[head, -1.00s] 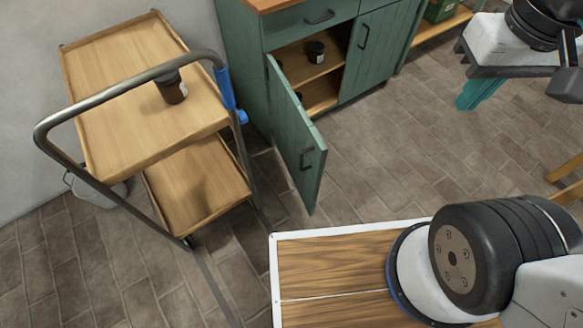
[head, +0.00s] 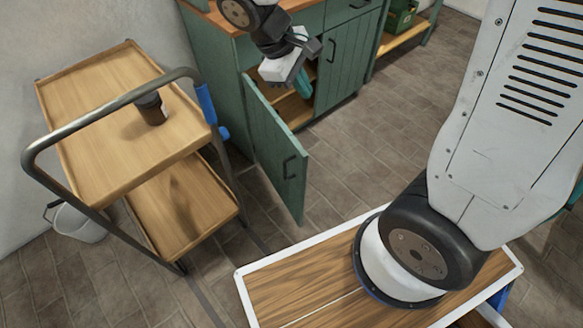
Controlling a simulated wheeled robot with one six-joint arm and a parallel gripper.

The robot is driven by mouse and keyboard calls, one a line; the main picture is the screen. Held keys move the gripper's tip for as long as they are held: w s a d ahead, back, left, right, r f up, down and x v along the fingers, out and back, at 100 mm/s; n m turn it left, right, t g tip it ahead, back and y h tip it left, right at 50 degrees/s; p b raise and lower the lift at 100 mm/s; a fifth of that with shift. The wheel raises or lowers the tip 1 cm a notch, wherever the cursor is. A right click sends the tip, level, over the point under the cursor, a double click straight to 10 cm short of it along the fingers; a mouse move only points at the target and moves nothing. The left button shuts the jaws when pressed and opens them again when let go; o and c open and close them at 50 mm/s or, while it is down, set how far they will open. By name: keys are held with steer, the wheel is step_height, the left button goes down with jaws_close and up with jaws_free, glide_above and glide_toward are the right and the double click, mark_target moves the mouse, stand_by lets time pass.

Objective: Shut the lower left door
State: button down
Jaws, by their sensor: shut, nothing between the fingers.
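The lower left door (head: 275,150) of the green cabinet (head: 228,95) stands wide open, swung out toward me. The gripper and wrist hide most of the cabinet's inside; part of a wooden shelf (head: 294,111) shows.
A wooden trolley (head: 105,95) with a metal handle stands left of the door, with a dark jar (head: 151,108) on top. A white bucket (head: 78,222) is on the floor behind it. The right cabinet door (head: 345,65) is shut. Floor right of the open door is clear.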

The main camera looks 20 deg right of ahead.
steer(key=w+a+f+n+h, duration=0.1)
steer(key=w+a+f+n, duration=0.2)
steer(key=f, duration=0.4)
steer(key=w+a+f+n+h, duration=0.2)
steer(key=a+f+n, duration=0.1)
steer(key=f, duration=0.5)
steer(key=n+t+h, duration=0.1)
steer(key=n+t, duration=0.1)
steer(key=n, duration=0.3)
glide_toward(299, 169)
steer(key=shift+n, duration=0.3)
steer(key=shift+x, duration=2.85)
steer(key=shift+s+r, duration=0.1)
steer(key=shift+s, duration=0.05)
